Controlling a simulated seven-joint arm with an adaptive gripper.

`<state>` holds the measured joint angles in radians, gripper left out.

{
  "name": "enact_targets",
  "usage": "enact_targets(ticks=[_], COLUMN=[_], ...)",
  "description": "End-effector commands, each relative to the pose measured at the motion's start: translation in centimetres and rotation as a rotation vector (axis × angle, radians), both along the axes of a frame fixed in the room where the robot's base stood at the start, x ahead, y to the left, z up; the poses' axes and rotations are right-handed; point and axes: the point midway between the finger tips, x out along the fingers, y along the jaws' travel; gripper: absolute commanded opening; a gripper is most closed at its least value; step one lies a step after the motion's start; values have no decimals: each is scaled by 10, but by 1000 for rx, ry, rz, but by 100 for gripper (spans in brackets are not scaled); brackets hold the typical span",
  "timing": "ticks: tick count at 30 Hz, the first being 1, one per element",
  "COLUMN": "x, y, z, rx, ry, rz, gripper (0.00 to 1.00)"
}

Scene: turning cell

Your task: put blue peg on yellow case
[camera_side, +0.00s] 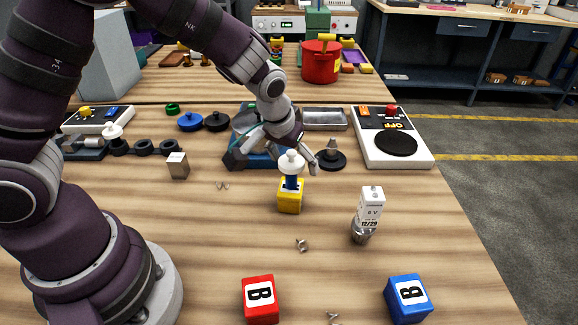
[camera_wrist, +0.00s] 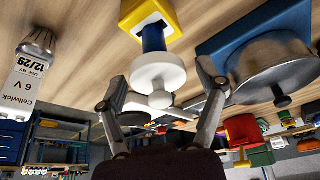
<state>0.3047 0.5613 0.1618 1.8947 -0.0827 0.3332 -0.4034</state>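The yellow case (camera_side: 290,201) sits on the wooden table in the middle of the side view. The blue peg (camera_side: 291,183), with a white knob on top, stands upright on the case. In the wrist view, the blue peg (camera_wrist: 153,38) meets the yellow case (camera_wrist: 150,14), and the white knob hides part of the scene behind it. My gripper (camera_side: 277,161) is open, its fingers spread wide behind and above the knob in the side view. In the wrist view, my gripper (camera_wrist: 163,90) shows two separate fingers on either side of the knob's lower part, with no visible grip on it.
A blue tray-like fixture (camera_side: 240,158) lies behind the case, with a dark round base (camera_side: 331,160) to its right. A battery-like 6 V block (camera_side: 370,205) stands at the right. Red (camera_side: 260,298) and blue (camera_side: 408,298) lettered cubes sit in front. Small metal bits lie between.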

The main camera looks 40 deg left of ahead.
Motion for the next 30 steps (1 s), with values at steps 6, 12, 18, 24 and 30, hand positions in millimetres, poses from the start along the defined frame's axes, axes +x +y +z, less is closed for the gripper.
enact_targets(ticks=[6, 12, 18, 24, 30], x=[0, -4, -22, -38, -53], y=[0, -2, -7, -11, -6], z=[0, 17, 61, 102, 120], rx=[0, 0, -4, -1, -13], ry=[0, -5, -9, -6, -7], rz=[0, -1, -1, -2, -16], gripper=[73, 73, 73, 73, 73])
